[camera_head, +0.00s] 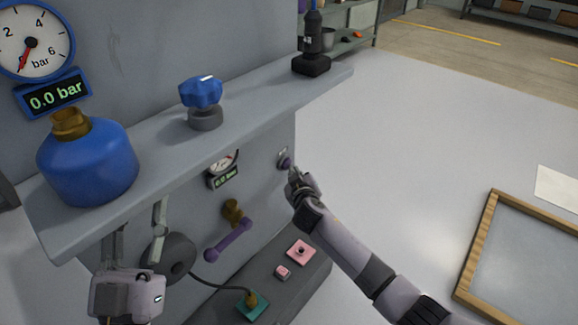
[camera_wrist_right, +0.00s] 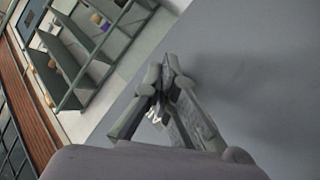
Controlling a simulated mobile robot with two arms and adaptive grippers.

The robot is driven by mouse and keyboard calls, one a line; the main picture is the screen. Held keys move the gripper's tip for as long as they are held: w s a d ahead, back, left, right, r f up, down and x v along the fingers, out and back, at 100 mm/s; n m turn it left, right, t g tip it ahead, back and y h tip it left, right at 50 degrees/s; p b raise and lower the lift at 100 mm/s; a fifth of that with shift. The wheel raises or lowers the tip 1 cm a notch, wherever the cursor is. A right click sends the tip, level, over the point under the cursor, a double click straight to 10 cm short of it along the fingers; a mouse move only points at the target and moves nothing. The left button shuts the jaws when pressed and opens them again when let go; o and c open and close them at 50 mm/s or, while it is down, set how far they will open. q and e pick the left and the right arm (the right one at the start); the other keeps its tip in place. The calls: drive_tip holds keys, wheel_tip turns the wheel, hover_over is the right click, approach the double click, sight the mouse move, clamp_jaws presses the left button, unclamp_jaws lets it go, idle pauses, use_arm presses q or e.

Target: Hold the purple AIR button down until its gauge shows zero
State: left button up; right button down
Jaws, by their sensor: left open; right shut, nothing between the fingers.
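The purple button (camera_head: 285,161) is on the right end of the grey panel face, partly behind my right gripper. My right gripper (camera_head: 294,176) is shut and empty, its tips at or very close to the button; I cannot tell if the button is pressed in. In the right wrist view the closed fingertips (camera_wrist_right: 168,65) point at a grey surface, and the button is hidden. A small gauge (camera_head: 222,163) left of the button has a display that seems to read 0.0 bar. My left gripper (camera_head: 138,220) is open and empty below the shelf at the left.
A blue tank (camera_head: 88,162), a blue knob (camera_head: 202,93) and a black device (camera_head: 312,45) stand on the ledge. A large gauge (camera_head: 35,40) reads 0.0 bar. A purple lever (camera_head: 228,240) and pink blocks (camera_head: 300,252) are below. A wood-framed board (camera_head: 480,235) lies right.

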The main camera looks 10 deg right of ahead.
use_arm(q)
drive_tip(key=shift+s+r+t, duration=0.15)
drive_tip(key=shift+s+t, duration=0.1)
drive_tip(key=shift+t, duration=0.05)
use_arm(e)
drive_tip(key=shift+w+a, duration=0.25)
idle(1.9)
drive_tip(key=shift+s+r, duration=0.1)
drive_tip(key=shift+s, duration=0.05)
idle(1.3)
use_arm(q)
drive_tip(key=shift+r, duration=0.4)
drive_tip(key=shift+w+f+g+p, duration=0.15)
drive_tip(key=shift+w+f+g, duration=0.25)
drive_tip(key=shift+f, duration=0.25)
drive_tip(key=shift+w+f+g+p, duration=0.15)
drive_tip(key=shift+w+f+g, duration=0.2)
drive_tip(key=shift+f+g, duration=0.25)
drive_tip(key=shift+w+f+g+p, duration=0.15)
drive_tip(key=shift+w+f+g, duration=0.25)
drive_tip(key=shift+f, duration=0.25)
use_arm(e)
drive_tip(key=shift+s+d, duration=0.65)
drive_tip(key=shift+s, duration=0.1)
